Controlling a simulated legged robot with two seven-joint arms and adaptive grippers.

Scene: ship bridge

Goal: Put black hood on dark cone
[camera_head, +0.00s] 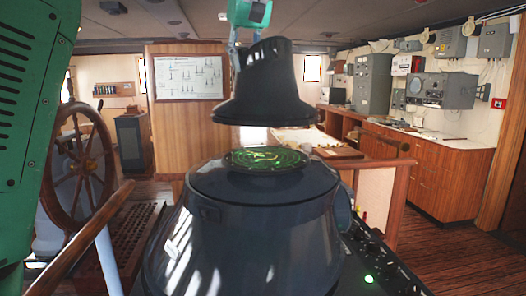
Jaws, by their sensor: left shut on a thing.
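The black hood (264,88) hangs in the air above the dark cone (250,225). It is upright, wide rim down, and a clear gap separates it from the cone. The cone's flat top carries a round green lit screen (266,160). The hood is roughly over the screen. My right gripper is not in view.
A wooden ship's wheel (78,170) stands at the left. A wooden handrail (398,195) and a console with lit buttons (375,270) are right of the cone. Wooden cabinets (440,160) with grey instruments line the right wall.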

